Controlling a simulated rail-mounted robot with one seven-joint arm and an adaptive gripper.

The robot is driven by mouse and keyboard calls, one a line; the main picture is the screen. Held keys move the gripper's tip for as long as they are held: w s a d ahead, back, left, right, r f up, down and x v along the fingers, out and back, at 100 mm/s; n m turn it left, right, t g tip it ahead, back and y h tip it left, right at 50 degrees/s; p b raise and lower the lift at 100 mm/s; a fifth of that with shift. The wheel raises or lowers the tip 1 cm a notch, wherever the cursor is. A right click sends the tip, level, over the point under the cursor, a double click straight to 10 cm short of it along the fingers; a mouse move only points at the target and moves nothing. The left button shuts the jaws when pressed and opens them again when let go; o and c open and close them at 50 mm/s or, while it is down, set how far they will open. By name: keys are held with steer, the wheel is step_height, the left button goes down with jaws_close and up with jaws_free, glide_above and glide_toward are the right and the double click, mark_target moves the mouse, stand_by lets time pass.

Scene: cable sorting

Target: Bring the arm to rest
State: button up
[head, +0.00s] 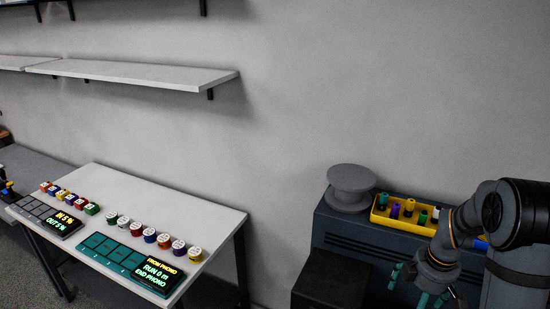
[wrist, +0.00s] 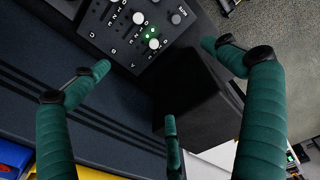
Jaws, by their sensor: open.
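My gripper (head: 420,288) hangs at the lower right of the head view, in front of the dark cabinet. Its teal fingers are spread apart. In the wrist view the open gripper (wrist: 155,60) shows three teal fingers with nothing between them. Beyond the fingers lie a black panel with knobs (wrist: 118,28) and a black box (wrist: 200,88). My arm is folded at the right edge of the head view and hides part of the cabinet.
The dark cabinet (head: 345,238) carries a grey spool (head: 350,186) and a yellow tray (head: 384,219) of coloured plugs. A black box (head: 325,287) stands before it. The white table (head: 150,205) holds several coloured pieces and two lit panels. A shelf (head: 150,73) is on the wall.

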steer(key=shift+n+g, duration=0.3)
steer(key=shift+g, duration=0.1)
steer(key=w+a, duration=0.2)
steer(key=a, duration=0.1)
steer(key=shift+w+a+f+p, duration=0.1)
steer(key=shift+a+p, duration=0.1)
steer(key=shift+p, duration=0.2)
steer(key=shift+d, duration=0.1)
